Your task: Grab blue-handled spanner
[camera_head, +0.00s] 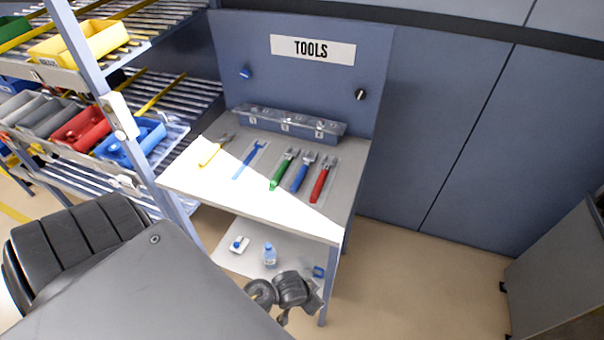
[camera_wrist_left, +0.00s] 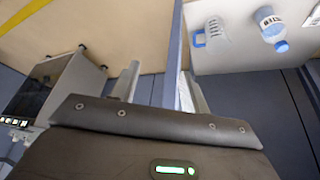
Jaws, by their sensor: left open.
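The blue-handled spanner (camera_head: 301,174) lies on the grey tool table (camera_head: 335,213) in the head view, between a green-handled tool (camera_head: 282,173) and a red-handled tool (camera_head: 320,182). Its metal head points to the back. A thinner blue tool (camera_head: 247,162) lies further left. My left gripper (camera_head: 306,297) is low in front of the table, beside the lower shelf and apart from the spanner. In the left wrist view its two fingers (camera_wrist_left: 163,88) stand apart with nothing between them. The spanner is not in that view. My right gripper is not in view.
A yellow tool (camera_head: 212,152) lies at the table's left. The lower shelf (camera_head: 255,259) holds a bottle (camera_head: 270,256).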

